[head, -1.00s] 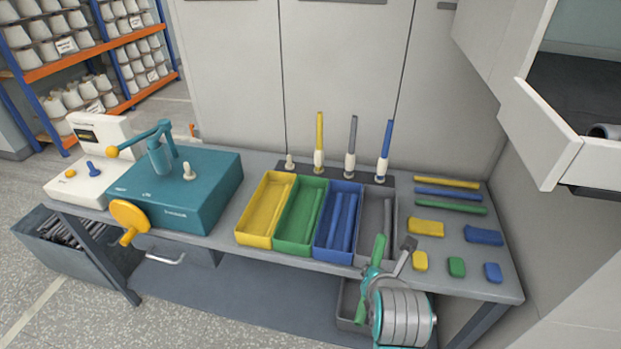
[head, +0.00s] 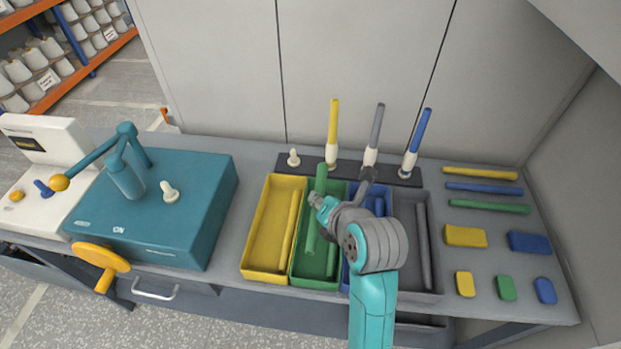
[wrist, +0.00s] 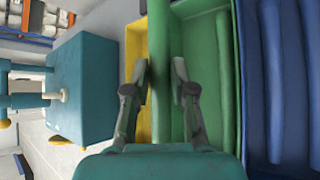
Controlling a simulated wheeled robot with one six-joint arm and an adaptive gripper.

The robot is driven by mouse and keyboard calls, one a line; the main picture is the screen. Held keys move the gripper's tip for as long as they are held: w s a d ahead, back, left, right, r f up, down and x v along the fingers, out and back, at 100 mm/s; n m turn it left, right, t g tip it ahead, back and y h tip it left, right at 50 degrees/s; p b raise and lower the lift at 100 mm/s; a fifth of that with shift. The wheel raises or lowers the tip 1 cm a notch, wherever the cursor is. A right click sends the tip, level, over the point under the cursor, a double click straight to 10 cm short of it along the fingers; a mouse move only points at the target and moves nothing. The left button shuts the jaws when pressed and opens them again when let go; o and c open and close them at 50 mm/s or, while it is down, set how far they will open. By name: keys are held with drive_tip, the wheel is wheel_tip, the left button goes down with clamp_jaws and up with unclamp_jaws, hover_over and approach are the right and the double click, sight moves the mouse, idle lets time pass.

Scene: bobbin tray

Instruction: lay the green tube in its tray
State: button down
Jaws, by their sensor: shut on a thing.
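My gripper (head: 322,205) is shut on a green tube (head: 317,185), which shows on both sides of the fingers. In the head view the tube runs lengthwise over the left part of the green tray (head: 303,278). I cannot tell how high above the tray floor it is. Another green tube (head: 332,262) lies in that tray, partly hidden by my arm. In the wrist view the held tube (wrist: 160,50) runs between my gripper's fingers (wrist: 157,85), near the wall between the yellow and green trays. The green tray (wrist: 195,45) with its lying tube (wrist: 226,80) is right of it.
The yellow tray (head: 260,272) adjoins on the left. The blue tray, partly hidden by my arm, and the grey tray (head: 436,270) are on the right. Behind stands a dark peg rack (head: 350,172) with upright yellow, grey and blue tubes. A teal machine (head: 160,215) stands at left.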

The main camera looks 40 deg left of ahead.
drive_tip(key=shift+a+f, duration=0.2)
drive_tip(key=shift+f, duration=5.05)
drive_tip(key=c, duration=0.9)
unclamp_jaws()
